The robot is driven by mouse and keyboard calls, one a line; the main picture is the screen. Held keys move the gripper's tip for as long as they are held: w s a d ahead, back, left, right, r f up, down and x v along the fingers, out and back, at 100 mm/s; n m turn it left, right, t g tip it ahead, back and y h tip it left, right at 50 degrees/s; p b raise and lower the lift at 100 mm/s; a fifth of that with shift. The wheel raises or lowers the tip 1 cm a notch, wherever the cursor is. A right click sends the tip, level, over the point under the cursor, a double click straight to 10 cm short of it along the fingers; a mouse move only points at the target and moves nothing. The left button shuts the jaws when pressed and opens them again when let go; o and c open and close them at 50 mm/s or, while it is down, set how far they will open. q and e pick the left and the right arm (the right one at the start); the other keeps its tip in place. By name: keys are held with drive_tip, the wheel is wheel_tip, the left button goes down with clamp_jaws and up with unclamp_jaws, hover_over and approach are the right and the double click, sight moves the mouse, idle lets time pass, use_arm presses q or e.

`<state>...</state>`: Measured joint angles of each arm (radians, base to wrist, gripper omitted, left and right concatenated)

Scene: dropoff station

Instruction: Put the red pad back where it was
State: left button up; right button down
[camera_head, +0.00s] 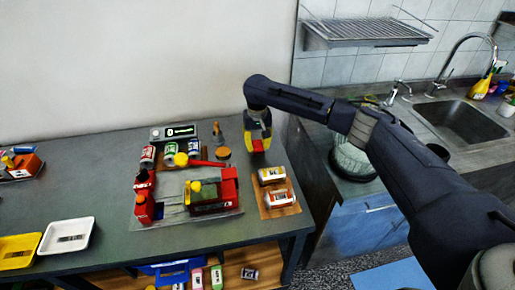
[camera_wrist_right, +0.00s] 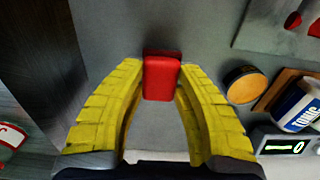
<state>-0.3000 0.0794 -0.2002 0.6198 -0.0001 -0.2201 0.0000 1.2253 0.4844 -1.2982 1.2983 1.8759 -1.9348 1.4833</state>
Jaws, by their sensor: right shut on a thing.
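The red pad is a small red block. In the head view the red pad (camera_head: 258,146) shows between the yellow fingers of my right gripper (camera_head: 258,135), at the back right of the table. In the right wrist view the red pad (camera_wrist_right: 161,78) sits between the tips of the two yellow ribbed fingers, and my right gripper (camera_wrist_right: 160,90) is shut on it. The grey table lies beneath; I cannot tell whether the pad touches it. My left gripper is not in view.
A round orange-topped piece (camera_head: 223,153) stands left of the pad; it also shows in the wrist view (camera_wrist_right: 243,84). A wooden board (camera_head: 265,208) with two cans is in front. Bottles and a red machine (camera_head: 229,184) fill the middle. The table's right edge is close.

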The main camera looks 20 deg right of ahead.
sight(257, 144)
drive_tip(key=shift+f, duration=0.9)
drive_tip(key=shift+f, duration=0.2)
drive_tip(key=c, duration=1)
unclamp_jaws()
drive_tip(key=shift+c, duration=0.2)
wheel_tip(257, 144, up, 12)
drive_tip(key=shift+r, duration=0.2)
